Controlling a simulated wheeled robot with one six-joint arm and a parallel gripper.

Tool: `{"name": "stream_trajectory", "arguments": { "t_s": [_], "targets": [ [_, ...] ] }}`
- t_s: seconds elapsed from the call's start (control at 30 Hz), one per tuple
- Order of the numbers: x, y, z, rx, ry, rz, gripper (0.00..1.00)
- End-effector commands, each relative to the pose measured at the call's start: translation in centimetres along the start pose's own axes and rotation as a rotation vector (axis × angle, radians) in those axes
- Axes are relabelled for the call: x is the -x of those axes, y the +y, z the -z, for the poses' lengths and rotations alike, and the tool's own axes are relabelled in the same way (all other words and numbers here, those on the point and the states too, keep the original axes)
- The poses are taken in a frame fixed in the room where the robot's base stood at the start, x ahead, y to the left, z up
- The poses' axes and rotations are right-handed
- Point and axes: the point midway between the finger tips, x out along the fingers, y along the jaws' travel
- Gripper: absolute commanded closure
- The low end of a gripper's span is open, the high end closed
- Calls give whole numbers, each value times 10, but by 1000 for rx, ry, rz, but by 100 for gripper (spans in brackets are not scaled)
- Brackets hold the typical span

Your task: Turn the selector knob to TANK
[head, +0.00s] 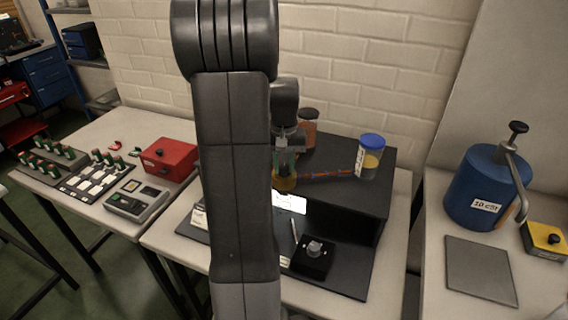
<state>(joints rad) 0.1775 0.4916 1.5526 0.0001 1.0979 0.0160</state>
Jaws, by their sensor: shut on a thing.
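My gripper (287,162) is at the centre of the head view, partly hidden behind my own arm, over the black bench unit. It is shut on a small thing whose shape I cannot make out. An amber round piece (285,184) shows just below the fingers; whether it is the held thing I cannot tell. A grey knob (314,248) sits on a black block at the front of the bench unit, apart from my gripper. No TANK marking is readable, so I cannot tell which knob is the selector.
A jar with a blue lid (371,158) and a brown jar (308,128) stand on the black unit (350,203). A blue tank (478,188) labelled 10 cSt, a grey plate (480,270) and a yellow box (545,241) are right. A red box (168,160) is left.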

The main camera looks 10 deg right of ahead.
Motion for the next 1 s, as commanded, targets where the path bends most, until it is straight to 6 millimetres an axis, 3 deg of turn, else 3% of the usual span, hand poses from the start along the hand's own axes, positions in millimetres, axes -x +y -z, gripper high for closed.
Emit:
{"name": "stream_trajectory", "arguments": {
  "t_s": [0.4, 0.93, 0.97, 1.0],
  "targets": [
    [1, 0, 1, -182, 2, 0, 96],
    [1, 0, 1, -205, 3, 0, 96],
    [1, 0, 1, -205, 3, 0, 71],
    [1, 0, 1, -205, 3, 0, 64]
  ]
}}
